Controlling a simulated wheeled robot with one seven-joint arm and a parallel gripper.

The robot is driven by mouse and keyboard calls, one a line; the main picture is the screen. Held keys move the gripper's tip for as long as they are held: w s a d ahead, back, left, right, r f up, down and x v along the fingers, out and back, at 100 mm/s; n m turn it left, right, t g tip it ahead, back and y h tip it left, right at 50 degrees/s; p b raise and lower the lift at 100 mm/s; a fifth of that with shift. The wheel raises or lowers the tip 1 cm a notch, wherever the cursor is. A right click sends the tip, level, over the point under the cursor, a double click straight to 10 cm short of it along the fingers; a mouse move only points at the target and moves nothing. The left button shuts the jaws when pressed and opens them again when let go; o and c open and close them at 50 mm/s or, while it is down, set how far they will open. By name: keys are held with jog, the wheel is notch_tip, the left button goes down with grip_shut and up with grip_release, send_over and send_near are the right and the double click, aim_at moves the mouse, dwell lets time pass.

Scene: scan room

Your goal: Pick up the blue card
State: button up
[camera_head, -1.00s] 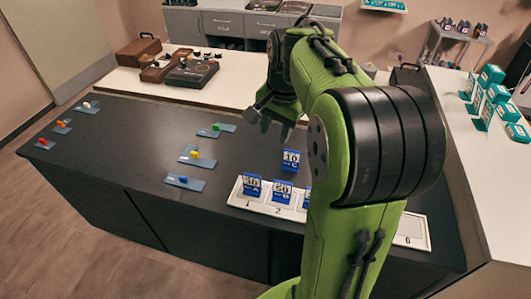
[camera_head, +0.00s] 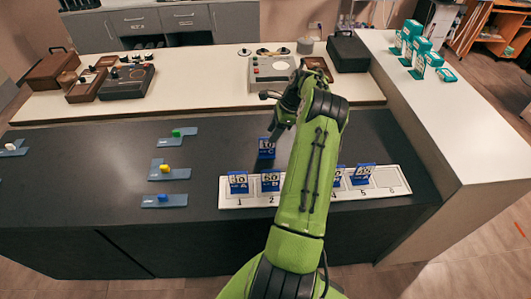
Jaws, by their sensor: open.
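A blue card (camera_head: 266,148) marked 10 and C stands upright on the dark counter, behind the white numbered tray (camera_head: 232,203). More blue cards stand in the tray: one marked A (camera_head: 238,182) at slot 1, one marked B (camera_head: 271,181) at slot 2, and others (camera_head: 364,173) to the right. Slot 6 is empty. My arm hides the area around slot 3. My gripper (camera_head: 279,122) is open above the counter, behind and slightly right of the C card, apart from it. Its fingers are small and partly hidden by my arm.
Flat blue-grey plates with a green piece (camera_head: 177,133), a yellow piece (camera_head: 166,168) and a blue piece (camera_head: 163,198) lie left of the tray. A white table (camera_head: 205,105) with devices is behind. A white counter (camera_head: 440,130) borders the right.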

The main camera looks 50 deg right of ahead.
aim_at(260, 154)
jog(key=b+x, duration=0.1)
jog(key=x, duration=0.7)
jog(key=shift+w+f, duration=0.1)
jog(key=shift+f, duration=0.05)
jog(key=shift+c, duration=0.4)
grip_shut()
